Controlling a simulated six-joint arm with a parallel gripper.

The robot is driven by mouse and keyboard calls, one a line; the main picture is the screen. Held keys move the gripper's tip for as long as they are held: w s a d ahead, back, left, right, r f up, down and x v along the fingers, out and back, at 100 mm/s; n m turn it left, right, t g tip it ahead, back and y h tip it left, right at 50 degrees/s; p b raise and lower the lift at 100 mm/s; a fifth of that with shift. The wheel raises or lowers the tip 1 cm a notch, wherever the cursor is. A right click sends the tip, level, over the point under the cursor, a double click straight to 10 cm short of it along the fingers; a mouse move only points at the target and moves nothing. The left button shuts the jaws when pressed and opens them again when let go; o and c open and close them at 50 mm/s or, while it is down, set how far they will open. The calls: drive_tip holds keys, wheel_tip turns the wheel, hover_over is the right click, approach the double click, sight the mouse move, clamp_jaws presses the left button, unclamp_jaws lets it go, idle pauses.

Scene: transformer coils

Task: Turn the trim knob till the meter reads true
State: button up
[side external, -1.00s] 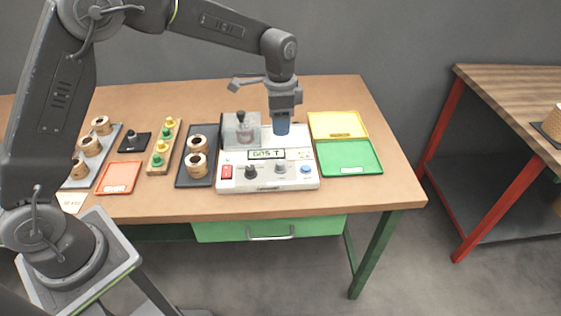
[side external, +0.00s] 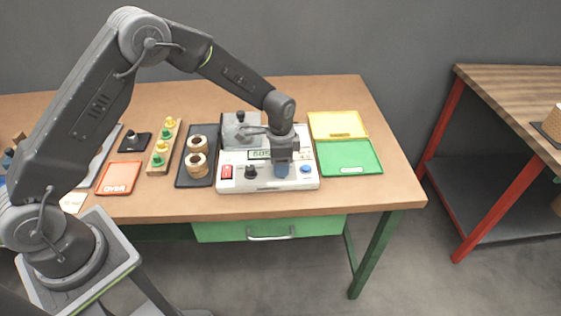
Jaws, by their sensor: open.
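The meter (side external: 226,187) is a white box on the bench with a small display (side external: 259,155) near its middle. My gripper's wrist covers the display's right part, and its digits are too small to read surely. A black knob (side external: 251,172) stands on the front left of the panel. My gripper (side external: 282,173) is open and points down over the front middle of the panel, where a small grey knob is hidden behind its blue fingers. I cannot tell whether the fingers touch that knob.
A red switch (side external: 226,172) and a blue button (side external: 306,169) flank the knobs. A yellow tray (side external: 337,125) and a green tray (side external: 348,157) lie to the right.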

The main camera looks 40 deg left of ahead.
drive_tip(key=c, duration=0.9)
drive_tip(key=n, duration=0.5)
drive_tip(key=o, duration=0.9)
wheel_tip(320, 180, up, 14)
idle(0.4)
